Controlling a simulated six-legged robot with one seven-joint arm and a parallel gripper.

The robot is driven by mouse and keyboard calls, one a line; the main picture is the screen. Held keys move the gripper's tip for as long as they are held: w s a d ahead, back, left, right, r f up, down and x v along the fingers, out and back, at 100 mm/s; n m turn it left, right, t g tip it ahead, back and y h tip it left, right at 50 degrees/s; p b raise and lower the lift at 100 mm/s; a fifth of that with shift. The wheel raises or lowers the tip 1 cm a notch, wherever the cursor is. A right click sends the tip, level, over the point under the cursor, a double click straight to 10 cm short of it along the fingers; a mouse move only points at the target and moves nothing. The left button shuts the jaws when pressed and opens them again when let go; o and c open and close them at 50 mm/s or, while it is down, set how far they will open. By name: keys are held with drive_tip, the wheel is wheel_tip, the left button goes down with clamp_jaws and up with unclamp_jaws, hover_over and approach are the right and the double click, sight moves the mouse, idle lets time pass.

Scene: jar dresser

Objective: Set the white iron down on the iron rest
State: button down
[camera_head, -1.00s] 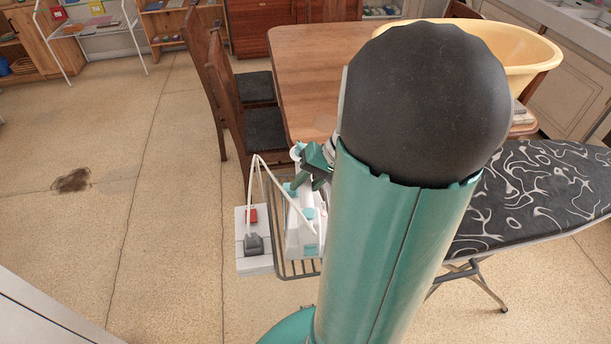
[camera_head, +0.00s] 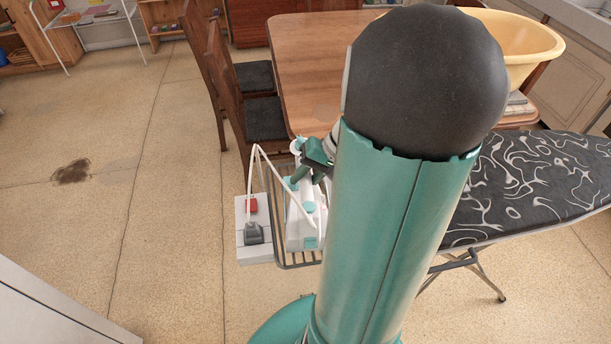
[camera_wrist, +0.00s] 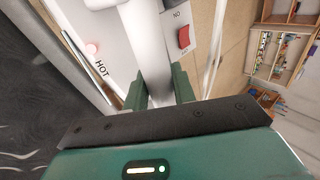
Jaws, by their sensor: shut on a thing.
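The white iron (camera_head: 301,232) with teal parts is partly hidden behind my arm in the head view. It lies over the grey barred iron rest (camera_head: 284,262), and I cannot tell whether it touches the bars. My gripper (camera_head: 317,167) is at the iron's upper end. In the wrist view my gripper (camera_wrist: 160,92) has its green fingers shut on the white handle (camera_wrist: 146,45) of the iron. The iron's white body (camera_wrist: 88,22), with a lit red lamp and the word HOT, is beside the handle.
A white socket box (camera_head: 243,245) with a red switch and a dark plug is left of the rest. A white cord (camera_head: 252,170) loops above it. The patterned ironing board (camera_head: 530,190) is at right. Chairs (camera_head: 262,118) and a wooden table (camera_head: 310,60) stand behind.

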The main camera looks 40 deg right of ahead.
drive_tip(key=shift+f, duration=0.2)
drive_tip(key=c, duration=1.1)
unclamp_jaws()
drive_tip(key=shift+f, duration=0.1)
drive_tip(key=v, duration=1.4)
drive_tip(key=shift+a, duration=0.15)
drive_tip(key=a+r+n+h, duration=0.1)
drive_tip(key=a+n, duration=0.1)
drive_tip(key=a, duration=0.7)
drive_tip(key=a+r+n+h, duration=0.2)
drive_tip(key=a+n, duration=0.1)
drive_tip(key=a, duration=0.6)
drive_tip(key=w+a+r+n+t+h, duration=0.1)
drive_tip(key=a+n+h, duration=0.1)
drive_tip(key=a, duration=0.8)
drive_tip(key=shift+w+r+n, duration=0.15)
drive_tip(key=shift+r+n, duration=0.05)
drive_tip(key=shift+n, duration=0.3)
